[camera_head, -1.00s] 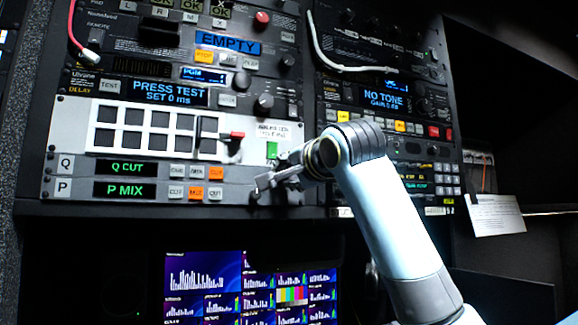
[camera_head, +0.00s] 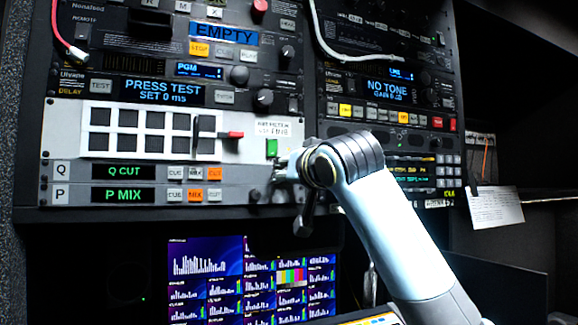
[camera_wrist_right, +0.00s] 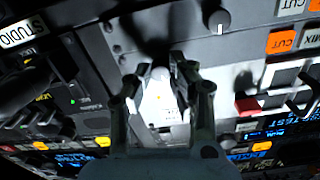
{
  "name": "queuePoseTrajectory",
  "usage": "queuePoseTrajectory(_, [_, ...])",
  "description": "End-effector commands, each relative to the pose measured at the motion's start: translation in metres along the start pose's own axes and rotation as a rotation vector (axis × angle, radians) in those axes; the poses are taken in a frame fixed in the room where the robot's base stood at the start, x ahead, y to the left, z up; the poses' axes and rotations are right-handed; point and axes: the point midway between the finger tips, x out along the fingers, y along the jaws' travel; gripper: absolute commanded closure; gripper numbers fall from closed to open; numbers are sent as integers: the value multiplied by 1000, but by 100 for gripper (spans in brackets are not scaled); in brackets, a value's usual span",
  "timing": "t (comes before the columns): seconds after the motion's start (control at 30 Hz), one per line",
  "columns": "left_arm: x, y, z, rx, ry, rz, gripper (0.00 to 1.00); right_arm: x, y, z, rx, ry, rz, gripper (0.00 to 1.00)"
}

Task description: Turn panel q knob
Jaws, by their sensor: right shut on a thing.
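Panel Q (camera_head: 60,172) is a grey strip with a green "Q CUT" display (camera_head: 130,172) and small buttons, its CUT button lit orange (camera_head: 214,173). My right gripper (camera_head: 279,171) is at the right end of this strip. In the right wrist view the gripper (camera_wrist_right: 155,78) has its fingers closed on either side of a small pale thing (camera_wrist_right: 160,73), which appears to be the panel Q knob. The fingers and wrist hide most of it in the head view, so its pointer cannot be read. My left gripper is not in view.
Panel P (camera_head: 60,195) lies just below, with its dark knob (camera_head: 254,195) close to my fingers; a white-marked knob also shows in the wrist view (camera_wrist_right: 217,20). A red-tipped lever (camera_head: 234,135) and green button (camera_head: 271,147) sit above. Monitors (camera_head: 250,275) are below.

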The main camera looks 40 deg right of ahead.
Motion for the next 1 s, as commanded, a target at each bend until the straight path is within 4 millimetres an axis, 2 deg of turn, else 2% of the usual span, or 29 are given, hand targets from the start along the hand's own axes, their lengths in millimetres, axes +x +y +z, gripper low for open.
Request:
queuePoseTrajectory(0.2, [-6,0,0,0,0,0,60,0,0,1,-202,2,5,100])
queuePoseTrajectory(1.0, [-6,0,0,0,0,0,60,0,0,3,-962,16,26,100])
